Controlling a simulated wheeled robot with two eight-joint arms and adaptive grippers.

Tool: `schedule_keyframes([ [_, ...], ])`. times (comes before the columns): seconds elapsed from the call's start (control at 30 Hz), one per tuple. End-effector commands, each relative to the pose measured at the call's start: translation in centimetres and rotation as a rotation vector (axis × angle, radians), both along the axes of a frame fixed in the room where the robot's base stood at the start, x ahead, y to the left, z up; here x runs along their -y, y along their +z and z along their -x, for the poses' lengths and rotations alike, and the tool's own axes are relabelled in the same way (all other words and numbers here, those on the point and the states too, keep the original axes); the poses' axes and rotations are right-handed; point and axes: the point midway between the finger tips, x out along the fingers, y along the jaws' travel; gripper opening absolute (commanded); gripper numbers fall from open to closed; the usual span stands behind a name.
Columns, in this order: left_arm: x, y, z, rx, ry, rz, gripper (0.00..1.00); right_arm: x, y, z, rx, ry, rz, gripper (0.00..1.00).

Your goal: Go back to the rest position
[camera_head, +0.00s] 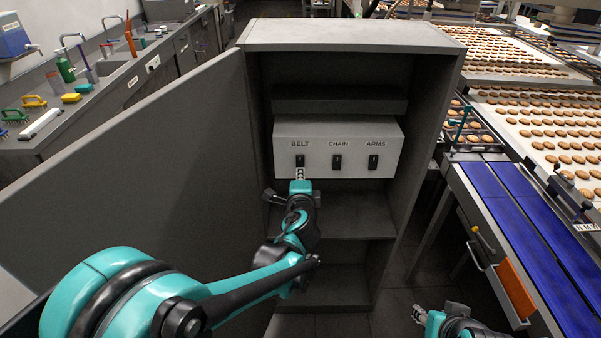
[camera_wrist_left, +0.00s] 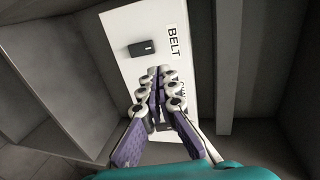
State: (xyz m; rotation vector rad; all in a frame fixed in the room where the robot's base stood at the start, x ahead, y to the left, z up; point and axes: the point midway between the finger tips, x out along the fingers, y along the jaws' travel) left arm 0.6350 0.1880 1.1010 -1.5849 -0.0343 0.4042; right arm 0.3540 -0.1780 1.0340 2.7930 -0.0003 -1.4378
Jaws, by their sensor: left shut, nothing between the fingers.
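My left gripper (camera_head: 300,173) is shut and empty. It is inside the open grey cabinet (camera_head: 350,34), in front of the white switch box (camera_head: 318,134), just below the BELT switch (camera_head: 300,160). In the left wrist view the closed fingers (camera_wrist_left: 162,72) point at the box, beside the BELT switch (camera_wrist_left: 141,48); I cannot tell whether they touch the box. The fingers partly cover the label of the middle switch there. My right gripper (camera_head: 420,313) shows only in part at the bottom right, low and outside the cabinet; its fingers are too small to judge.
The cabinet door (camera_head: 150,190) stands open on the left, alongside my left arm. Cabinet shelves (camera_head: 350,224) lie below the box. A blue conveyor (camera_head: 520,215) and trays of biscuits are on the right. A workbench (camera_head: 110,85) with tools is at the back left.

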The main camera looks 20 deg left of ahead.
Motion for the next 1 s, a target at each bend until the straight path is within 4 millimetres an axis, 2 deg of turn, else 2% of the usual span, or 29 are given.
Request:
schedule_keyframes([
  [0.33, 0.0, 0.0, 0.0, -0.001, 0.0, 0.001, 0.0, 0.0, 0.0, 0.0, 0.0, 0.0, 0.0, 0.4],
  [0.47, -0.7, 0.2, 1.2, -0.011, 0.03, 0.066, 0.0, 0.0, 0.0, 0.0, 0.0, 0.0, 0.0, 0.4],
  [0.57, -2.0, 0.2, 3.7, -0.039, 0.098, 0.208, 0.0, 0.0, 0.0, 0.0, 0.0, 0.0, 0.0, 0.4],
  [0.77, -3.8, -1.4, 12.4, -0.134, 0.308, 0.643, 0.0, 0.0, 0.0, 0.0, 0.0, 0.0, 0.0, 0.4],
  [0.9, -3.0, -3.4, 18.9, -0.214, 0.455, 0.94, 0.0, 0.0, 0.0, 0.0, 0.0, 0.0, 0.0, 0.4],
  [1.0, -1.8, -4.9, 22.8, -0.27, 0.543, 1.118, 0.0, 0.0, 0.0, 0.0, 0.0, 0.0, 0.0, 0.4],
])
